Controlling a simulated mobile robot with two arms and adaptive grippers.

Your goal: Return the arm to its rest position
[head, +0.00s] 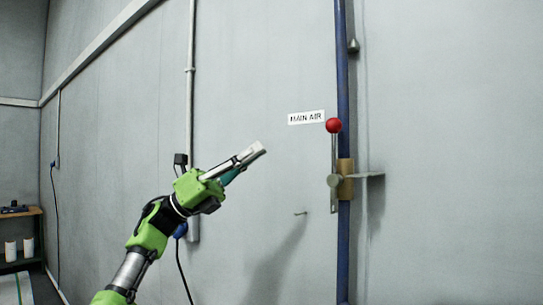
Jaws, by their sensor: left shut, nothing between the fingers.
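My left arm (151,232) comes up from the lower left, with green and black links. Its left gripper (258,151) is shut and empty, pointing up and to the right in front of the grey wall. The gripper is apart from the lever with the red ball knob (333,125), which stands upright to its right. My right gripper is not in view.
A blue vertical pipe (343,240) carries a brass valve body (346,178) beside the lever. A "MAIN AIR" label (306,118) is on the wall. A grey conduit (190,70) with a hanging cable runs behind my arm. A shelf (20,213) stands far left.

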